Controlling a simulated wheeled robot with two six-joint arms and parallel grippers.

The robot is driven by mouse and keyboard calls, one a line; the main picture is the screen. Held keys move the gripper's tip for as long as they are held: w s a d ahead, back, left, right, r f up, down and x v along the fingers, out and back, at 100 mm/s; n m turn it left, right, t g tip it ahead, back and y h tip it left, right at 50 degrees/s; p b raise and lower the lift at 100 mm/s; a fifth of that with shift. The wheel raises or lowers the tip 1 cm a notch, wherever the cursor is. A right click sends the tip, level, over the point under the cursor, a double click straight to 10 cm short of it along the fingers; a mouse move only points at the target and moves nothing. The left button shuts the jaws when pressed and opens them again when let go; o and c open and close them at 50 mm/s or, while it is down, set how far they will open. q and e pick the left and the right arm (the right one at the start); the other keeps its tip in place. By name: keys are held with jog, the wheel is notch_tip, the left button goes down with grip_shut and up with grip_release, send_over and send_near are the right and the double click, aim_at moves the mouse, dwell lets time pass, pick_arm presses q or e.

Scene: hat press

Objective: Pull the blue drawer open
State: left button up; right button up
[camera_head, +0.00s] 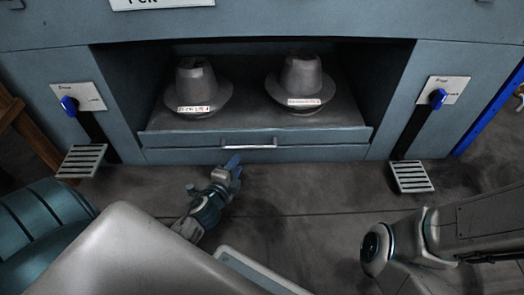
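The blue-grey drawer (315,153) is a wide, low front below the press opening, with a silver bar handle (249,146) at its middle. Its front looks about level with the cabinet, so it appears closed. My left gripper (232,164) is just below and a little left of the handle, its bluish fingers pointing up toward it. I see no clear grasp on the handle. The fingers are too small and overlapped to tell if they are open or shut. My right arm comes in at the lower right, but its gripper does not show.
Two grey hat forms (194,80) (302,77) stand on the shelf above the drawer. Grated pedals (82,161) (412,177) jut out low on both sides, below blue switches (69,104) (438,97).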

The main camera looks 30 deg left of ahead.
aim_at(249, 147)
pick_arm(q)
jog(key=b+x, duration=0.3)
jog(key=x, duration=0.7)
jog(key=shift+w, duration=0.35)
jog(key=shift+c, duration=0.2)
grip_shut()
